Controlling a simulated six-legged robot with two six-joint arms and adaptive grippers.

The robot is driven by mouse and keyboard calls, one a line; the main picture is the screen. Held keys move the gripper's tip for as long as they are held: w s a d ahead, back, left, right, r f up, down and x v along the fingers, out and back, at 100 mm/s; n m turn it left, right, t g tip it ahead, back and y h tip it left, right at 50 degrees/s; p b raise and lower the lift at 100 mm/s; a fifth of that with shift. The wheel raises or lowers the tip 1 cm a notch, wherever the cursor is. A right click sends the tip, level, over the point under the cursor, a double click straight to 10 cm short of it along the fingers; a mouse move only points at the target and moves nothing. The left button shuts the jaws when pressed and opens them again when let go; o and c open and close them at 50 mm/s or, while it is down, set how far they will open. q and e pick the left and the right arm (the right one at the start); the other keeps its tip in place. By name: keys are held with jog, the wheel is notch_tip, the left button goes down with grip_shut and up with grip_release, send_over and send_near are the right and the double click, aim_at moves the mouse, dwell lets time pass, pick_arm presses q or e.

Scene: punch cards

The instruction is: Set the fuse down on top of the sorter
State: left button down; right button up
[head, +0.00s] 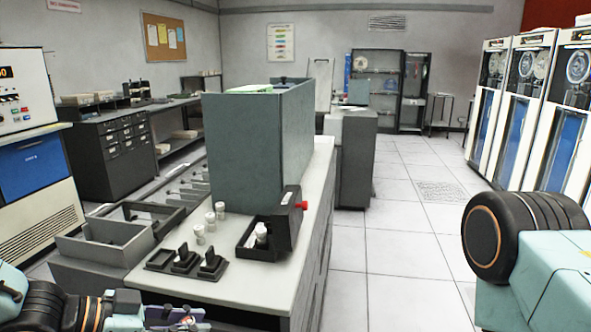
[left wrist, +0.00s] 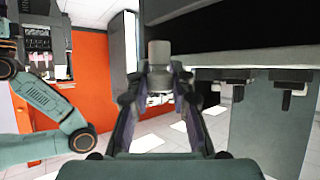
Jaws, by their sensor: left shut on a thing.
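The fuse, a short grey cylinder (left wrist: 159,53), stands between my left fingertips (left wrist: 158,95) in the left wrist view; the fingers are shut on it. In the head view my left gripper (head: 175,316) is at the bottom edge, low in front of the sorter's near end, and the held fuse cannot be made out. What looks like the sorter has a pale flat top (head: 240,283) bearing a tall grey-green housing (head: 245,150). My right gripper is not in view; only part of my right arm shows at the right.
On the pale top stand several small white cylinders (head: 210,221), black switches (head: 185,260) and an open black fuse box (head: 258,245) with a red knob (head: 302,205). The near front corner of the top is bare. Grey trays (head: 100,245) lie left. The floor at right is clear.

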pick_arm(q)
jog(key=s+f+n+t+b, duration=0.1)
jog(key=s+f+b, duration=0.3)
jog(key=f+b, duration=0.3)
notch_tip(320, 180, down, 2)
jog(key=shift+s+a+f+y, duration=0.25)
jog(key=shift+s+a+y, duration=0.05)
jog(key=shift+s+a, duration=0.1)
jog(key=shift+w+d, duration=0.1)
jog(key=shift+w, duration=0.05)
